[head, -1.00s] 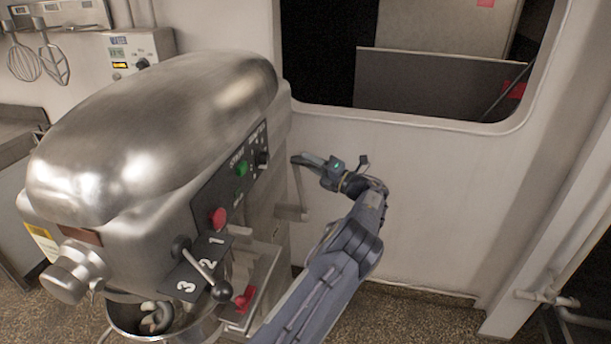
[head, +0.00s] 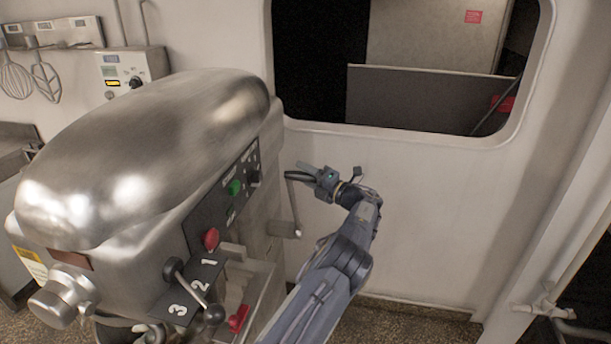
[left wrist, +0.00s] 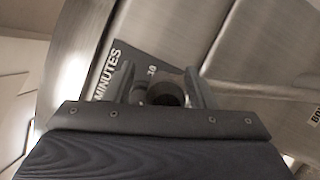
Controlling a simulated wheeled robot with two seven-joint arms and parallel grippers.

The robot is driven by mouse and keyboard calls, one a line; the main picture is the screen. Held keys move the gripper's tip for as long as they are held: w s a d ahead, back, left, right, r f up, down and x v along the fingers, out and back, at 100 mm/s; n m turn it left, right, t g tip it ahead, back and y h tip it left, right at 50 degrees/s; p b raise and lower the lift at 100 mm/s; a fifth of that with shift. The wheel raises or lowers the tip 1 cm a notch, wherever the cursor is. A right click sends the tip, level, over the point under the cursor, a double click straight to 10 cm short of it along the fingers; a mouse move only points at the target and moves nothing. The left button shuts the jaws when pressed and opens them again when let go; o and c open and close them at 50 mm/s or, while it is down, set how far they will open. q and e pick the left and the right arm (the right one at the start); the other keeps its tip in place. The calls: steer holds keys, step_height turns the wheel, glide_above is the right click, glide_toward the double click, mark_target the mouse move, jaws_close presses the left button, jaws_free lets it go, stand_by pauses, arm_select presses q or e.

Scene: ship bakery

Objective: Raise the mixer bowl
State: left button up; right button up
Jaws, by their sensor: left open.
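The mixer (head: 140,160) fills the left of the head view, with a silver head and a dark control panel on its side. A crank handle (head: 293,205) stands upright at its rear side. Only a sliver of the mixer bowl shows at the bottom edge. My left gripper (head: 303,174) is open at the crank's upper end. In the left wrist view, a dark round end (left wrist: 165,93) lies between the open fingers (left wrist: 163,88); I cannot tell whether it is the crank's grip or a panel knob behind. My right gripper is not in view.
The panel has a green button (head: 234,187), a red button (head: 211,238) and a gear lever (head: 195,288). A red part (head: 238,318) is low on the mixer. A wall with a window opening (head: 420,70) stands behind my arm. Whisks (head: 45,80) hang at the left.

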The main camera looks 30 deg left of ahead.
arm_select(q)
steer(key=shift+f, duration=0.1)
steer(key=shift+d+f, duration=0.15)
steer(key=shift+d, duration=0.15)
steer(key=d+b, duration=0.2)
steer(key=d, duration=0.5)
steer(key=shift+s+f+b, duration=0.25)
steer(key=shift+f+b, duration=0.05)
steer(key=shift+f, duration=0.05)
